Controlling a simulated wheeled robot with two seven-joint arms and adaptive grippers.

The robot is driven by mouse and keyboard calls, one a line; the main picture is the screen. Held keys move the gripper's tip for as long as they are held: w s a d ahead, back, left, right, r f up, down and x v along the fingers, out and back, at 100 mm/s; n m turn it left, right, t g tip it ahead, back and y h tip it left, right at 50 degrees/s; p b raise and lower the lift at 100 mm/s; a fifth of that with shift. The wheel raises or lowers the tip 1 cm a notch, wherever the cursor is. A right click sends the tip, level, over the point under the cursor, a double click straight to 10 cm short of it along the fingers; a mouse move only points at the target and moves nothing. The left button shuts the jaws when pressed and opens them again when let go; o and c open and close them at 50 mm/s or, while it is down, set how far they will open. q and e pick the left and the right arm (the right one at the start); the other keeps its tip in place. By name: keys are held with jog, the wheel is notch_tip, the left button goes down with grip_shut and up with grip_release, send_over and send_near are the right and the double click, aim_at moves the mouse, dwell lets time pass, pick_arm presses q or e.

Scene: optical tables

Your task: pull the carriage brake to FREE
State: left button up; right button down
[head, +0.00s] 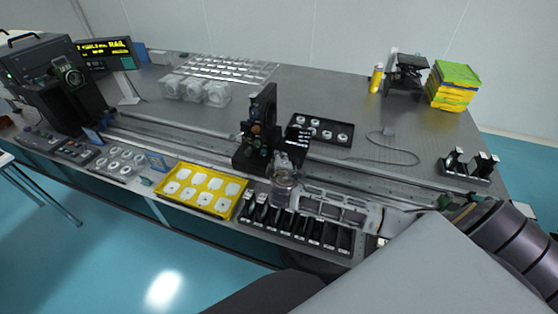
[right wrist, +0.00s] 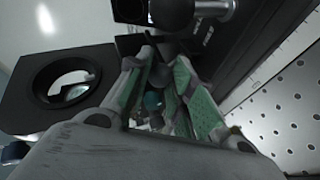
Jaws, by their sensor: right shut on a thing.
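The black carriage (head: 262,125) with upright optic mounts stands on the long rail (head: 190,134) near the middle of the optical table. My right gripper (head: 285,170) reaches in from the right, low at the carriage's right front side. In the right wrist view my right gripper (right wrist: 160,95) has its green-padded fingers closed around a small dark part with a rounded, teal-tinted end (right wrist: 153,100). This looks like the brake handle; the fingers hide most of it. My left gripper is not in view.
A black tray (head: 345,139) sits behind the rail. A lit display (head: 104,49) stands at the left.

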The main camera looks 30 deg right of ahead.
jog(key=c, duration=1.3)
grip_release()
jog(key=shift+s+f, duration=0.1)
jog(key=shift+o, duration=0.5)
jog(key=shift+a, duration=0.1)
jog(key=v, duration=1.2)
